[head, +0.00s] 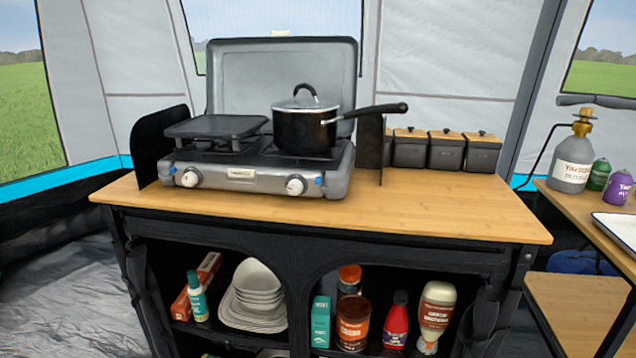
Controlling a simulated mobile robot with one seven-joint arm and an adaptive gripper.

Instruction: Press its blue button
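A silver camping stove (225,183) with its grey lid raised stands on the wooden counter. Its front panel has two round knobs, the left knob (190,178) and the right knob (295,185). A small blue button (319,181) sits just right of the right knob. Another small blue spot (172,169) shows left of the left knob, apparently a matching button. A black pot (303,131) with a glass lid is on the right burner. A flat dark griddle (216,127) is on the left burner. My gripper is not in view.
Dark side screens (158,140) flank the stove. Several dark canisters (447,150) stand behind and right. The pot handle (377,110) sticks out rightward above the counter. The counter (420,210) is bare at the right front. A side table (590,212) holds a gas bottle (574,160).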

